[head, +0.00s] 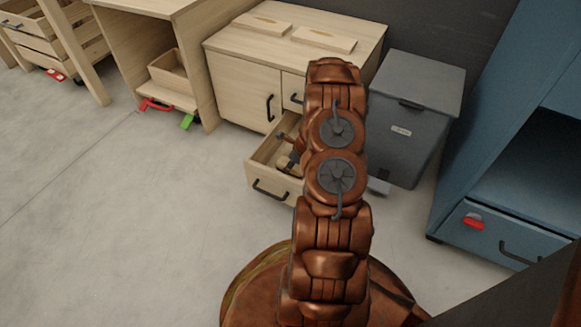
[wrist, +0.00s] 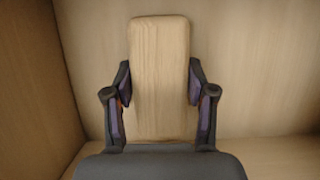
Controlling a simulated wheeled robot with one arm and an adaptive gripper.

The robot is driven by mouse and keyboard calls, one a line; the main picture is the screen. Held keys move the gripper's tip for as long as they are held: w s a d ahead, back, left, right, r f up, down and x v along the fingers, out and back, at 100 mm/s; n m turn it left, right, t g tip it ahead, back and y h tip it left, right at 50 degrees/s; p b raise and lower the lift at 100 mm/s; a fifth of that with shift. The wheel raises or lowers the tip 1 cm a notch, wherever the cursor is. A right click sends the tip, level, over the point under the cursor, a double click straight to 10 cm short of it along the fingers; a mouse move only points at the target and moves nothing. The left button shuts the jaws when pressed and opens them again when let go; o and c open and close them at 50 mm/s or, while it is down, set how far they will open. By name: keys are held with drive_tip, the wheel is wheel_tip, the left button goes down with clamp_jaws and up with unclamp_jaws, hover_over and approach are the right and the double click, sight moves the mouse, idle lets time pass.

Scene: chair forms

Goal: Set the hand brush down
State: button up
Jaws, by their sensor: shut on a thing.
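The hand brush (wrist: 158,60) shows in the wrist view as a long pale wooden body, upright in the picture. My gripper (wrist: 158,92) is shut on it, with one dark finger pressed against each long side. Its bristles are hidden. In the head view my gripper (head: 295,158) is inside the open wooden drawer (head: 272,188), partly hidden behind my arm. Pale wooden drawer walls surround the brush in the wrist view. I cannot tell whether the brush touches the drawer floor.
The drawer belongs to a low wooden cabinet (head: 243,88) with two flat boards on top. A grey lidded bin (head: 410,115) stands right of it, and a blue cabinet (head: 500,165) farther right. Open wooden shelving (head: 150,50) stands left. The concrete floor at left is clear.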

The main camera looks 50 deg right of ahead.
drive_tip(key=shift+f, duration=0.1)
drive_tip(key=o, duration=1.1)
